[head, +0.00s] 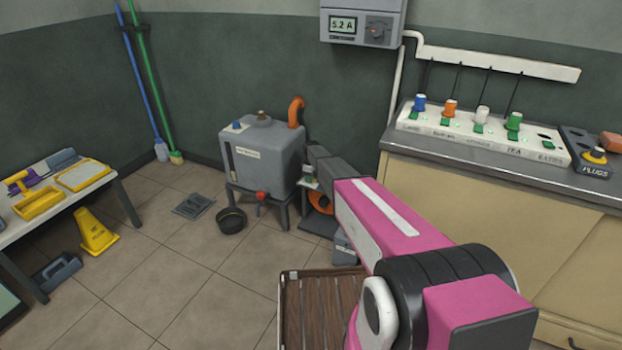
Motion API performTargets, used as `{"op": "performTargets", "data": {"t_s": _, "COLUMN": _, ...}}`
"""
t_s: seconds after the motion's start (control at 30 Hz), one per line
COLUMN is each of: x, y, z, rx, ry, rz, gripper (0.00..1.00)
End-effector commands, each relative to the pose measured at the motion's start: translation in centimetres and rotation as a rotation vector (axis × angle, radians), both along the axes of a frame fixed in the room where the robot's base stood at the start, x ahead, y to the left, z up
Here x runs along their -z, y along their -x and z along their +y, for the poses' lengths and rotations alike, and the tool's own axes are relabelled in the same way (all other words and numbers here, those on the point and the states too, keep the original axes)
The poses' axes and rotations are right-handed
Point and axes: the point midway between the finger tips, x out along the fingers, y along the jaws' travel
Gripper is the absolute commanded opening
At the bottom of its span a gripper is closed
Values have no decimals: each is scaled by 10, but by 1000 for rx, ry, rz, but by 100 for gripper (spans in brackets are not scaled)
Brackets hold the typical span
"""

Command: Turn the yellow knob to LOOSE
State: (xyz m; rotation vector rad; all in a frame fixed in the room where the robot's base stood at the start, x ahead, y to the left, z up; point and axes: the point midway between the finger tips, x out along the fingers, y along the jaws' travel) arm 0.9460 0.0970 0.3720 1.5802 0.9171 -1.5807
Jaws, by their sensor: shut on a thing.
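No yellow knob marked LOOSE can be made out in the head view. My pink arm reaches forward from the lower right toward a machine with an orange round part (321,201), beside the grey tank. The arm covers much of that machine. My gripper's fingers are not visible, so what they hold is hidden. A small yellow-topped piece (597,154) sits in the dark holder marked PLUGS (583,166) on the right counter, apart from my arm.
The grey tank (262,155) stands on legs with a black pan (231,220) below it. A slatted wooden crate (290,312) is low in front. A white strip with coloured knobs (470,138) lies on the counter. Open tiles lie centre-left.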

Motion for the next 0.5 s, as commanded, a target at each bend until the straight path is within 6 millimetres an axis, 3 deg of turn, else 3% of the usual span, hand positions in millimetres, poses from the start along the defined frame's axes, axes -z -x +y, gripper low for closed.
{"op": "performTargets", "data": {"t_s": 0.47, "x": -1, "y": 0, "z": 0, "rx": -12, "ry": 0, "rz": -1, "gripper": 18}}
{"op": "performTargets", "data": {"t_s": 0.5, "x": -1, "y": 0, "z": 0, "rx": -12, "ry": 0, "rz": -1, "gripper": 55}}
